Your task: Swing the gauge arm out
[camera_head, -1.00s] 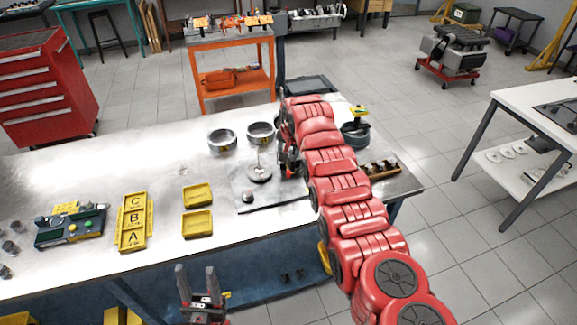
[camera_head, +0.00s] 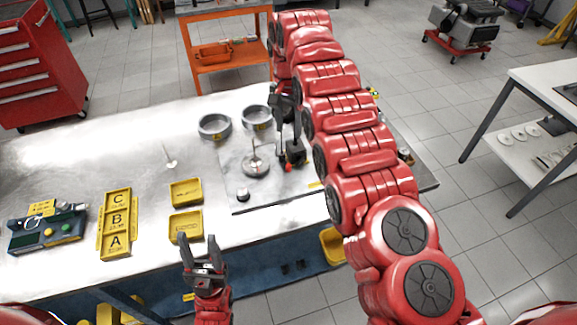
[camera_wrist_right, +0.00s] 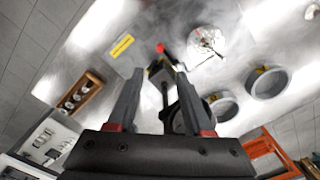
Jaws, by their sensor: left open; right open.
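The gauge stand (camera_head: 294,150), dark with a red tip, stands on the grey plate (camera_head: 285,196), right of a round metal disc (camera_head: 257,167) with an upright pin. In the right wrist view, the stand's dark block (camera_wrist_right: 161,72) and red tip (camera_wrist_right: 160,48) show between and beyond my fingers. My right gripper (camera_wrist_right: 160,76) is open around or just above the stand; I cannot tell whether it touches. In the head view, my right gripper (camera_head: 284,122) partly hides the stand. My left gripper (camera_head: 203,250) is open and empty at the table's front edge.
Two metal rings (camera_head: 215,126) lie behind the plate. Yellow trays (camera_head: 186,226), an A-B-C holder (camera_head: 116,224) and a dark green device (camera_head: 47,230) lie to the left. A thin pin (camera_head: 170,158) stands on the table. Bare tabletop lies at the back left.

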